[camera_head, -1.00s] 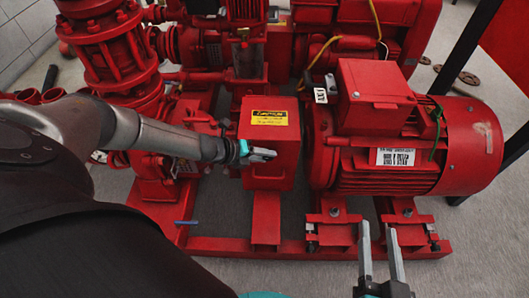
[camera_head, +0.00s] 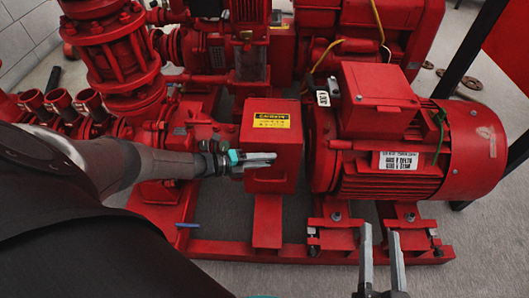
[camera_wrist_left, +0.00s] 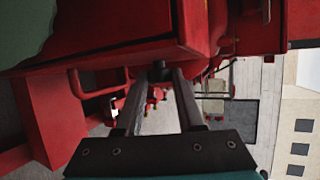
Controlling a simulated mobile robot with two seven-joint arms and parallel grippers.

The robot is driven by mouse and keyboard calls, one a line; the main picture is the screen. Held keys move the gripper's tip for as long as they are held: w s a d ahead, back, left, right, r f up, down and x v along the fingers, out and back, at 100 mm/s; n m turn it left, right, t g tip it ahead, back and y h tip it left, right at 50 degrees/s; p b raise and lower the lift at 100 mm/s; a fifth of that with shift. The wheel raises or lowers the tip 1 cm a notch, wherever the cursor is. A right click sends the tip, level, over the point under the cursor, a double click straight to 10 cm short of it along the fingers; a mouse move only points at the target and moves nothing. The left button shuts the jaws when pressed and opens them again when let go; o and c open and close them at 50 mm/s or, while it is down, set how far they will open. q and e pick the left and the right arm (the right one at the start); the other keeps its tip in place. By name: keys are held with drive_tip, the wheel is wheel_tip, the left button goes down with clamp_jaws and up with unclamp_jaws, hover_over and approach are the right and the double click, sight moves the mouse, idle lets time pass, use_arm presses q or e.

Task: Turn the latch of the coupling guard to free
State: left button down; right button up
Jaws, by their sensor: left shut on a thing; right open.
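The coupling guard (camera_head: 271,143) is a red box with a yellow label, between the pump and the motor. Its latch (camera_wrist_left: 160,71) shows in the left wrist view as a small dark piece below the guard's red edge. My left gripper (camera_head: 273,158) lies across the guard's front face in the head view. In the left wrist view its fingers (camera_wrist_left: 157,78) are shut on the latch. The fingers hide the latch in the head view, and its exact angle cannot be told. My right gripper (camera_head: 380,232) is open and empty, in front of the base frame below the motor.
The red motor (camera_head: 465,150) stands right of the guard, with a terminal box on top. Red pump pipework (camera_head: 120,50) stands to the left. The red base frame (camera_head: 220,248) runs along the front, with a blue-handled part (camera_head: 187,225) at its left.

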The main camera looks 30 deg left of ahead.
use_arm(q)
drive_tip(key=shift+a, duration=0.1)
idle(0.3)
drive_tip(key=c, duration=0.5)
unclamp_jaws()
use_arm(e)
drive_tip(key=shift+f, duration=0.1)
use_arm(q)
drive_tip(key=shift+p+v, duration=2.9)
drive_tip(key=shift+v, duration=4.7)
use_arm(e)
drive_tip(key=s+d+f+g+h, duration=0.3)
drive_tip(key=d+g+h, duration=0.2)
drive_tip(key=d+g, duration=0.4)
drive_tip(key=shift+d+g, duration=0.2)
drive_tip(key=shift+g, duration=0.2)
